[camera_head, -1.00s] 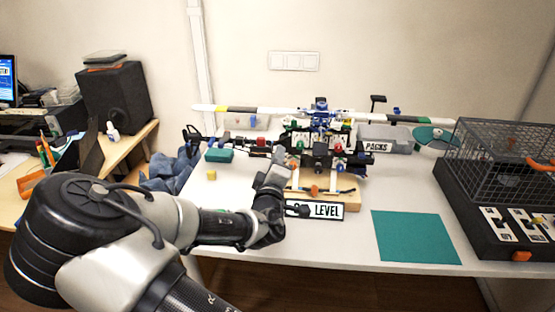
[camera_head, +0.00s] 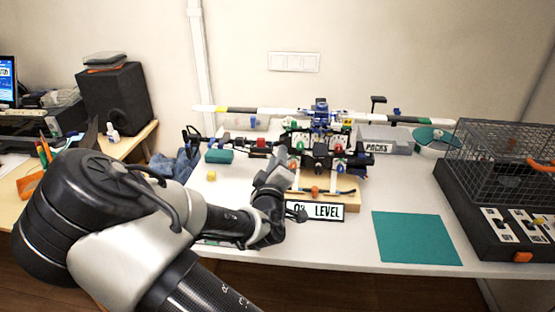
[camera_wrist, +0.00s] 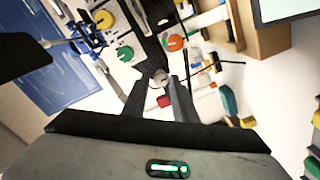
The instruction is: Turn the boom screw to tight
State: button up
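A model helicopter (camera_head: 320,150) with a long rotor stands on a wooden base (camera_head: 345,199), its tail boom (camera_head: 240,143) reaching left. My gripper (camera_head: 283,157) is at the left side of its body, near the boom's root. In the wrist view my gripper (camera_wrist: 158,82) has its two dark fingers apart. A small round silvery screw-like head (camera_wrist: 160,77) shows between or just beyond the fingertips. I cannot tell whether the fingers touch it, nor whether it is the boom screw. Orange and green knobs (camera_wrist: 175,42) lie past the fingers.
A green mat (camera_head: 415,238) lies to the right, beside a wire cage (camera_head: 505,160).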

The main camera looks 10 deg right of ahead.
jog(key=shift+o, duration=0.9)
jog(key=p+v, duration=1)
jog(key=v, duration=0.7)
jog(key=shift+s, duration=0.2)
